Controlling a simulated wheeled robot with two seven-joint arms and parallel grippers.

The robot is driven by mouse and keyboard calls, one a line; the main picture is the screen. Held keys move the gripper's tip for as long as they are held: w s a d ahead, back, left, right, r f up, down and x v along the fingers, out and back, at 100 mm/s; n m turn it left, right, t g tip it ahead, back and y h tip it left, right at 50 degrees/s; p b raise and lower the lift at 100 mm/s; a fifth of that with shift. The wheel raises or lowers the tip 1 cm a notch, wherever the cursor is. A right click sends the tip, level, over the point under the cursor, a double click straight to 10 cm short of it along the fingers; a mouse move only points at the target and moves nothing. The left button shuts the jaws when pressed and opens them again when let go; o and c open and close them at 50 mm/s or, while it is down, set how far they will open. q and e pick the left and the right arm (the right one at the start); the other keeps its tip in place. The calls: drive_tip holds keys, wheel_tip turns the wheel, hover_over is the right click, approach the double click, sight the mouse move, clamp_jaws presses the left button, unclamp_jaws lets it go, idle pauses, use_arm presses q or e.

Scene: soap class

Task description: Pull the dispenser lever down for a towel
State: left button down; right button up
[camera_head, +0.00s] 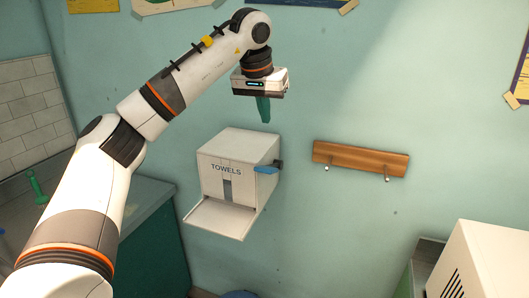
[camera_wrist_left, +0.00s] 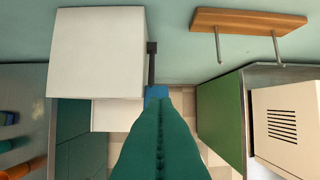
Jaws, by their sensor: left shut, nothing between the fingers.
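The towel dispenser (camera_head: 224,168) is a white box marked TOWELS on the wall, with a white tray (camera_head: 222,217) sticking out below its front. Its lever (camera_head: 266,170) has a blue handle on the right side and stands out about level. My left gripper (camera_head: 264,118) points down above the dispenser's right side, with a clear gap to the lever. Its green fingers are shut and empty. In the left wrist view the fingers cover part of the blue lever handle (camera_wrist_left: 157,91), right of the dispenser's white top (camera_wrist_left: 100,50). No towel shows in the tray. My right gripper is out of view.
A wooden rail with pegs (camera_head: 360,160) is on the wall right of the dispenser. A cream box with vents (camera_head: 485,262) stands on a cabinet at lower right. A green counter (camera_head: 150,235) is at left. The wall between dispenser and rail is clear.

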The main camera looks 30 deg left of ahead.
use_arm(q)
drive_tip(key=shift+s+a+r, duration=0.1)
drive_tip(key=shift+a+r, duration=0.15)
drive_tip(key=shift+a, duration=0.05)
drive_tip(key=shift+f, duration=0.15)
drive_tip(key=p, duration=0.3)
hover_over(267, 167)
drive_tip(key=f, duration=0.6)
drive_tip(key=w+f, duration=0.1)
drive_tip(key=f, duration=0.2)
drive_tip(key=shift+a+f, duration=0.25)
drive_tip(key=shift+s+d+f+p, duration=0.1)
drive_tip(key=shift+s+f+p, duration=0.2)
drive_tip(key=shift+f, duration=0.2)
drive_tip(key=shift+s+d+f+p, duration=0.1)
drive_tip(key=shift+s+f+p, duration=0.2)
drive_tip(key=shift+f, duration=0.2)
drive_tip(key=shift+s+f, duration=0.3)
drive_tip(key=shift+f, duration=0.35)
